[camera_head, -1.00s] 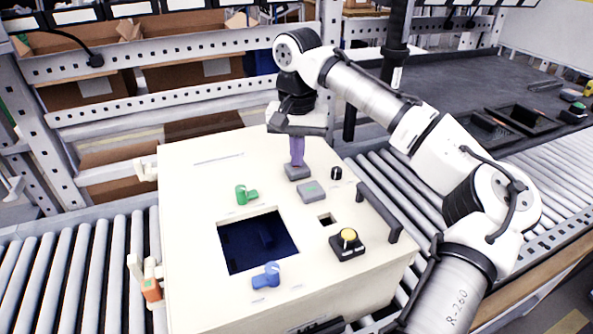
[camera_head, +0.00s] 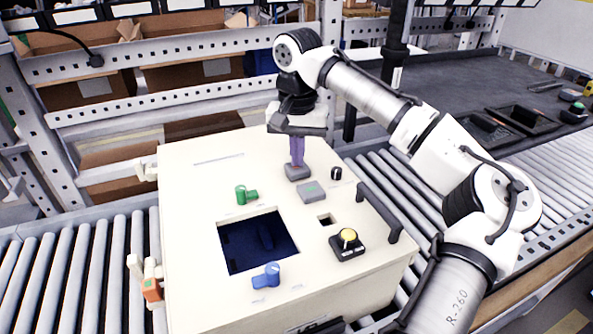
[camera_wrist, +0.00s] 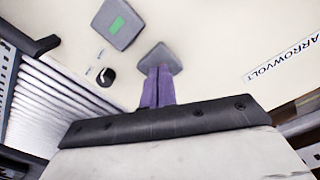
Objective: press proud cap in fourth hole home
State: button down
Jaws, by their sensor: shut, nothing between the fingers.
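My gripper (camera_head: 297,164) points down with its purple fingers shut and nothing between them. Its tips are at the top of a grey square cap (camera_head: 297,173) near the back of the cream panel; I cannot tell whether they touch. In the wrist view the fingers (camera_wrist: 158,72) overlap the same grey cap (camera_wrist: 161,56) and hide part of it. A second grey cap (camera_head: 311,192) with a green mark lies in front of it, also seen in the wrist view (camera_wrist: 117,23). How far either cap stands out is not clear.
A small square hole (camera_head: 326,220), a black knob (camera_head: 336,173) and a yellow-topped button (camera_head: 348,238) are nearby. A black handle (camera_head: 380,212) stands at the right edge. Green (camera_head: 245,195) and blue (camera_head: 267,276) knobs flank a dark window (camera_head: 257,243).

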jog(key=shift+f, duration=0.4)
dwell(0.7)
jog(key=shift+r, duration=0.1)
notch_tip(320, 180, up, 5)
jog(key=p, duration=0.4)
jog(key=shift+p, duration=0.4)
